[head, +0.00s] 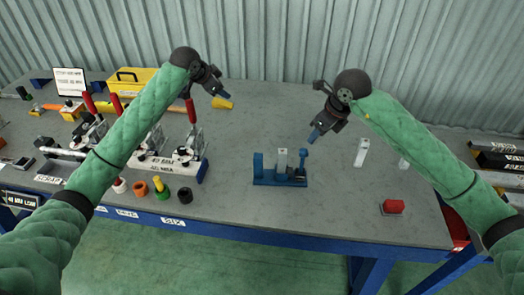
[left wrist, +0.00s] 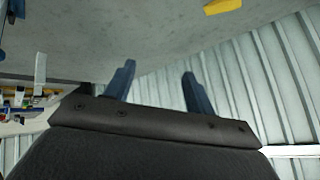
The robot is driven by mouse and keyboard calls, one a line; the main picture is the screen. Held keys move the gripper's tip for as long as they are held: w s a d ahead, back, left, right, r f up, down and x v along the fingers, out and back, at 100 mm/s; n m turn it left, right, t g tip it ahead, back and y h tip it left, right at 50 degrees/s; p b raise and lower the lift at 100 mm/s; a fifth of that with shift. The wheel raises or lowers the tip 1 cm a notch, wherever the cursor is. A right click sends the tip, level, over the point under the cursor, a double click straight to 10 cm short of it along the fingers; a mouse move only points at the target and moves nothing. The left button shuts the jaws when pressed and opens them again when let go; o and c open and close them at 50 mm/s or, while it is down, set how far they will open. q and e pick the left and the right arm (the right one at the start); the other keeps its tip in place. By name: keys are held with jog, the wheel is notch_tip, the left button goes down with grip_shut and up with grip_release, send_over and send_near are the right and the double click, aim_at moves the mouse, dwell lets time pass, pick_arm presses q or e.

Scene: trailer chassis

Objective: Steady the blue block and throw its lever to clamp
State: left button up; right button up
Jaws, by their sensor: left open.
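The blue block (head: 278,182) is a low blue fixture in the middle of the bench, with an upright wall at its left end. A pale grey upright piece (head: 282,160) stands in it. Its blue lever (head: 303,158) stands upright at the right end, with a rounded top. My left gripper (head: 221,95) is up and to the left of the block, well apart from it. Its two blue fingers are apart and empty in the left wrist view (left wrist: 158,85). My right gripper (head: 316,134) hangs above and right of the lever, not touching it; its finger gap is not clear.
Toggle clamps with red handles (head: 191,110) stand on a white-labelled base (head: 165,164) at left. Coloured rings (head: 161,188) line the front edge. A pale upright piece (head: 361,152) and a red block (head: 393,206) are at right. The bench around the blue block is clear.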

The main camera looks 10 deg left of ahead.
aim_at(262, 156)
pick_arm(q)
jog(key=s+d+f+m+g+y, duration=0.1)
jog(key=s+d+f+m+g, duration=0.15)
jog(key=d, duration=0.55)
jog(key=s+d+f+m+g, duration=0.1)
jog(key=s+d+m+g, duration=0.2)
jog(key=d, duration=0.5)
jog(key=s+f, duration=0.3)
jog(key=s+f+g+y, duration=0.1)
jog(key=s+f, duration=0.2)
jog(key=s+d+f+m+y, duration=0.1)
jog(key=s+f, duration=0.2)
jog(key=shift+s+f+g, duration=0.1)
jog(key=shift+f+g, duration=0.1)
jog(key=shift+g, duration=0.15)
jog(key=shift+s+f+y, duration=0.3)
jog(key=shift+f, duration=3.9)
